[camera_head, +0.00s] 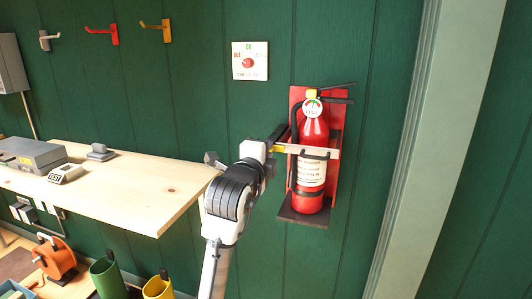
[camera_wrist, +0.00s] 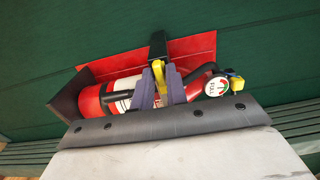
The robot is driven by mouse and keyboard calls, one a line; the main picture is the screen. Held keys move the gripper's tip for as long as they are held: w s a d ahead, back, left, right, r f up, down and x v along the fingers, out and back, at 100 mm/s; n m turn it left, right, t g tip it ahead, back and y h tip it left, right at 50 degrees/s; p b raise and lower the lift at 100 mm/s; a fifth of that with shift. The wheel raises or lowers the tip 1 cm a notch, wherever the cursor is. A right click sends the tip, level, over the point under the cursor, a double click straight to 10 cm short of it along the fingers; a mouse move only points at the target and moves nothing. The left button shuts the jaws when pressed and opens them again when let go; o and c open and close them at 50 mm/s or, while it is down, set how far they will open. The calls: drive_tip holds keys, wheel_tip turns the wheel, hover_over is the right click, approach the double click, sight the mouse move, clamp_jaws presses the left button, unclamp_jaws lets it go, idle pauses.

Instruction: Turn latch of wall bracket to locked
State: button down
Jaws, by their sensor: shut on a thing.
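The wall bracket is a red back plate (camera_head: 335,163) with a dark bottom shelf, fixed to the green wall; its red plate also shows in the wrist view (camera_wrist: 195,50). A red fire extinguisher (camera_head: 314,134) stands upright in it, with a pale band across its front. The yellow latch (camera_head: 278,149) is at the bracket's left side. In the wrist view the latch (camera_wrist: 158,70) stands between the purple fingers of my gripper (camera_wrist: 159,84), which is shut on it. My gripper (camera_head: 273,148) reaches it from the left in the head view. The fingers hide part of the latch and the extinguisher.
A wooden workbench (camera_head: 130,190) is at the left, with a grey box (camera_head: 32,153) on it. A sign with a red button (camera_head: 248,62) is above my gripper. A pale post (camera_head: 430,130) stands right of the bracket. Bare green wall lies between.

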drive_tip(key=c, duration=1.5)
unclamp_jaws()
drive_tip(key=b+v, duration=0.1)
drive_tip(key=v, duration=1.3)
drive_tip(key=shift+b, duration=0.3)
drive_tip(key=shift+w+r, duration=0.1)
